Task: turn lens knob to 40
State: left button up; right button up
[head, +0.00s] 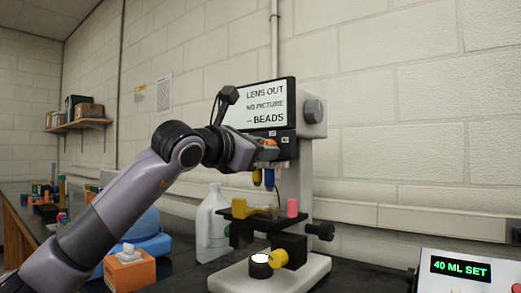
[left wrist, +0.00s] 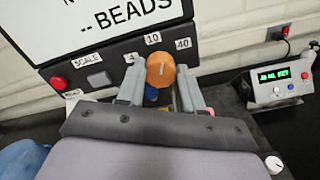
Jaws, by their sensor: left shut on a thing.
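The microscope (head: 305,200) stands on the bench with a screen (head: 265,104) reading "LENS OUT / NO PICTURE -- BEADS". Its orange lens knob (left wrist: 160,70) sits under the labels 4, 10 and 40 in the left wrist view. A pale pointer line on the knob faces roughly up, toward the 10. The knob also shows in the head view (head: 269,145). My left gripper (left wrist: 161,86) is shut on the knob, one finger on each side. Yellow (head: 257,177) and blue (head: 269,178) lenses hang below the head. My right gripper is out of view.
The stage (head: 248,231) carries a yellow piece and a pink piece. A yellow knob (head: 278,256) sits low on the microscope. A white jug (head: 212,225) and an orange box (head: 130,272) stand to the left. A box with a green display, "40 ML SET" (head: 460,268), is at right.

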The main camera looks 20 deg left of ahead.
pick_arm(q)
jog(key=shift+r+m, duration=0.1)
jog(key=shift+m, duration=3.6)
jog(key=o, duration=1)
jog(key=b+v, duration=0.1)
jog(key=v, duration=0.6)
jog(key=shift+s+b, duration=0.1)
jog(key=shift+b, duration=0.3)
